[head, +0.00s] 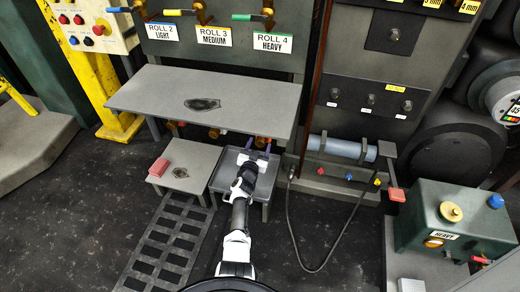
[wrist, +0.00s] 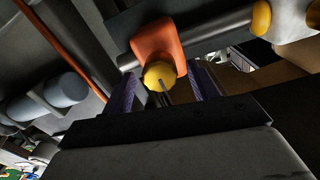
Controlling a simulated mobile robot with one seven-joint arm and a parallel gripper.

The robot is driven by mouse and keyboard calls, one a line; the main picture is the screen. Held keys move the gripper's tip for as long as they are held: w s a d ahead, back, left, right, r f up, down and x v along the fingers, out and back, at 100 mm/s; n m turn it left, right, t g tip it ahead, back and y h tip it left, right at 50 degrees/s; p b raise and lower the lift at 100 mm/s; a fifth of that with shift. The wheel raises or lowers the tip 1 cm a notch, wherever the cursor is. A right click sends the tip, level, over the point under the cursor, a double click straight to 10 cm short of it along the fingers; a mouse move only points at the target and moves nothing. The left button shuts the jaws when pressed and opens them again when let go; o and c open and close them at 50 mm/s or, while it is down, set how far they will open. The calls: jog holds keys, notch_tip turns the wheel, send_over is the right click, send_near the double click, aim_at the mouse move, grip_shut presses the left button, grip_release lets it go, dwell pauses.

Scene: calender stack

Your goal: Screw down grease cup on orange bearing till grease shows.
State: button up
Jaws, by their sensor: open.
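In the wrist view the orange bearing (wrist: 158,42) sits on a grey shaft, with a round yellow grease cup (wrist: 158,73) on its near side. A thin grey strip shows across the cup's face. My gripper (wrist: 163,82) is open, with one dark purple finger on each side of the cup. I cannot tell whether either finger touches it. No grease is clearly visible at the bearing. In the head view my gripper (head: 259,147) reaches under the front edge of the grey shelf, and the bearing is mostly hidden there.
The grey shelf (head: 200,95) overhangs the work spot. Another yellow cup (wrist: 261,18) shows to the right. A black cable (head: 291,225) hangs right of my arm.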

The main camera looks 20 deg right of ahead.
jog(key=shift+b+x, duration=0.5)
jog(key=shift+x, duration=0.5)
jog(key=shift+c, duration=0.3)
jog(key=c, duration=0.9)
